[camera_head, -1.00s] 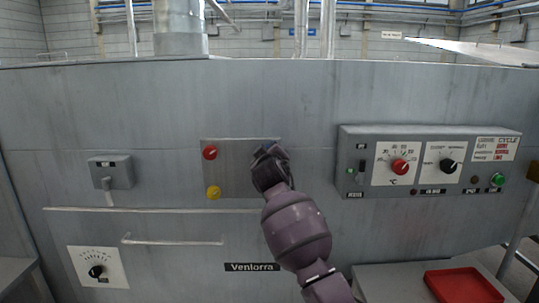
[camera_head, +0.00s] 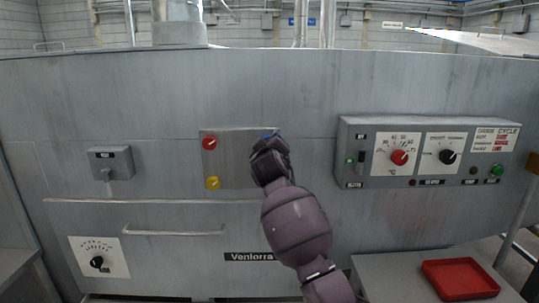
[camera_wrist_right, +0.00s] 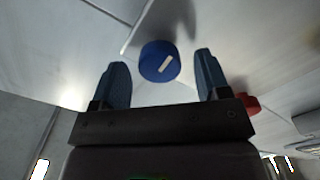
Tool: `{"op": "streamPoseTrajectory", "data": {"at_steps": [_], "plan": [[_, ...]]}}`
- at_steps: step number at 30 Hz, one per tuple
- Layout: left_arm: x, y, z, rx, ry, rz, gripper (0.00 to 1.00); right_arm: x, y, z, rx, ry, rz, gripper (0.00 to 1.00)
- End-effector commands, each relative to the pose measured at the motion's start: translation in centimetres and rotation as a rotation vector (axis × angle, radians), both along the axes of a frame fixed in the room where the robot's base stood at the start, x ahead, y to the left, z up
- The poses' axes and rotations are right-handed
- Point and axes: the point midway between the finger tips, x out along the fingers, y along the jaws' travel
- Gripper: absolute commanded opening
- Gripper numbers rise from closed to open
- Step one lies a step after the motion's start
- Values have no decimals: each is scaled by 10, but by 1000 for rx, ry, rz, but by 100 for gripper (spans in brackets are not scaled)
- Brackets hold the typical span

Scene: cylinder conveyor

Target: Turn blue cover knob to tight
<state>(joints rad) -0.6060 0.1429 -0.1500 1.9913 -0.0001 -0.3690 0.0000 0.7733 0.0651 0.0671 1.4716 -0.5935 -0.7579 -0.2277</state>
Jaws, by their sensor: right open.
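The blue cover knob (camera_wrist_right: 160,62) is round with a white bar mark across its face. In the right wrist view it sits between and just beyond the fingertips, with a visible gap on each side. In the head view my gripper covers nearly all of it; a sliver of blue shows at the gripper's top. My right gripper (camera_head: 268,150) is in front of the metal plate (camera_head: 230,171), at its right side. Its two blue fingers are apart and hold nothing. My left gripper is not in view.
A red knob (camera_head: 209,143) and a yellow knob (camera_head: 213,183) are on the plate's left side. A control box (camera_head: 430,125) with dials juts out at the right. A handle bar (camera_head: 172,233) is below left. A red tray (camera_head: 459,279) lies on a surface at lower right.

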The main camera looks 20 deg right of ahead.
Motion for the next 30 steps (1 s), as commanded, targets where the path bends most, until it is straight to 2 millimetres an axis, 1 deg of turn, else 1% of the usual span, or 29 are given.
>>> {"op": "streamPoseTrajectory", "data": {"at_steps": [9, 15, 21, 30], "plan": [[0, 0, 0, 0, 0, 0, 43, -49, 14, -1, 3, 0, 1, 69], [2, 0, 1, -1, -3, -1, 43, -74, 22, -1, 2, 0, 1, 69], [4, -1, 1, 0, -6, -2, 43, -86, 25, -1, 2, 2, 1, 69], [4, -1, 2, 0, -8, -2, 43, -88, 25, -1, 2, 2, 1, 69]]}}
